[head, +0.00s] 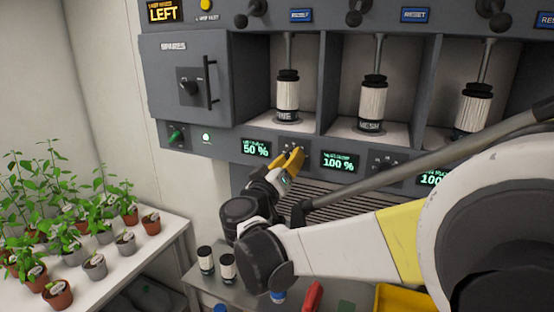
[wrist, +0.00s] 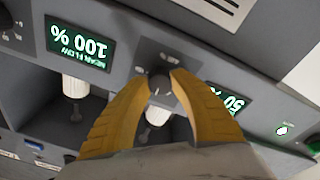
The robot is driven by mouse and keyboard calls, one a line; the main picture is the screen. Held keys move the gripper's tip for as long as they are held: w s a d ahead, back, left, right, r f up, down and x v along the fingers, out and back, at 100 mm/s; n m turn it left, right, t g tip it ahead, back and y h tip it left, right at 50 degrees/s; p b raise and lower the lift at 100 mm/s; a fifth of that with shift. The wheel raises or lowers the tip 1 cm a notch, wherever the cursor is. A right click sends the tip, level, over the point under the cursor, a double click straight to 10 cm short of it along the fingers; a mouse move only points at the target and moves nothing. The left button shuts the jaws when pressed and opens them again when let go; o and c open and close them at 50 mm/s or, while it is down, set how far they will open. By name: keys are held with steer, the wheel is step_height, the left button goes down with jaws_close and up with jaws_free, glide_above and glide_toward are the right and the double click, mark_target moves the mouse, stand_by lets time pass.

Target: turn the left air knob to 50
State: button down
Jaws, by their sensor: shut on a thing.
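The left air knob (wrist: 158,82) is a small dark round knob on the grey panel, seen between my yellow fingertips in the wrist view, which is upside down. My gripper (wrist: 159,76) is shut on it, one finger on each side. In the head view my gripper (head: 291,156) reaches the panel just right of the left green display (head: 256,147), which reads 50 %; the fingers mostly hide the knob there. That display also shows in the wrist view (wrist: 226,98), partly covered by a finger.
A second display (head: 342,162) reads 100 %, with another knob (head: 383,163) to its right. White ribbed cylinders (head: 288,96) stand in the bays above. A vented ledge lies below the panel. Potted seedlings fill a white table (head: 150,250) at the left.

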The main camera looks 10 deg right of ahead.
steer(key=shift+f, duration=0.1)
steer(key=c, duration=1.1)
jaws_free()
steer(key=shift+o, duration=0.2)
steer(key=v, duration=1.2)
